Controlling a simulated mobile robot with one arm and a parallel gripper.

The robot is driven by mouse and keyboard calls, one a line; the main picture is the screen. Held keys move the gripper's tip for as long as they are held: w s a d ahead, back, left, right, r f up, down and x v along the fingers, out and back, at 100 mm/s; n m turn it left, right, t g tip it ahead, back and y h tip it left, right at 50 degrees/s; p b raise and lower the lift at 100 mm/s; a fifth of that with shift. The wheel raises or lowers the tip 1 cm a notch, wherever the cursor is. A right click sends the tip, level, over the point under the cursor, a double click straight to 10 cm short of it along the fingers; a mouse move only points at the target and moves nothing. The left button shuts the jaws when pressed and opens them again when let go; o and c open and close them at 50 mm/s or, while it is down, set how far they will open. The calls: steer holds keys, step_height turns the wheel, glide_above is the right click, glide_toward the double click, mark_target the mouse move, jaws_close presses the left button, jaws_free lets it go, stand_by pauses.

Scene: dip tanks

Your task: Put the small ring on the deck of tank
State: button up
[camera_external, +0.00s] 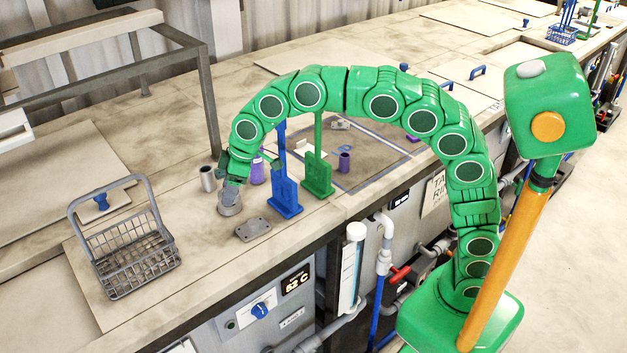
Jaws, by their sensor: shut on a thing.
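My gripper (234,183) points down over the near worktop, at the left end of my green arm. It is shut on a small grey ring (230,205), which is at or just above the deck (200,240); I cannot tell whether it touches. The fingertips partly hide the ring's top. The deck is the beige, stained top of the tank with the 52 C display (296,280) on its front.
A grey wire basket (125,255) stands left. A grey cylinder (208,179), purple cylinder (257,172), flat grey plate (253,230), blue stand (286,195) and green stand (318,175) are close to my gripper. A purple cylinder (344,162) stands farther right. Deck between basket and plate is clear.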

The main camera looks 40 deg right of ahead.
steer(key=shift+s+d+r, duration=0.6)
steer(key=shift+s+d, duration=0.15)
steer(key=shift+s, duration=0.2)
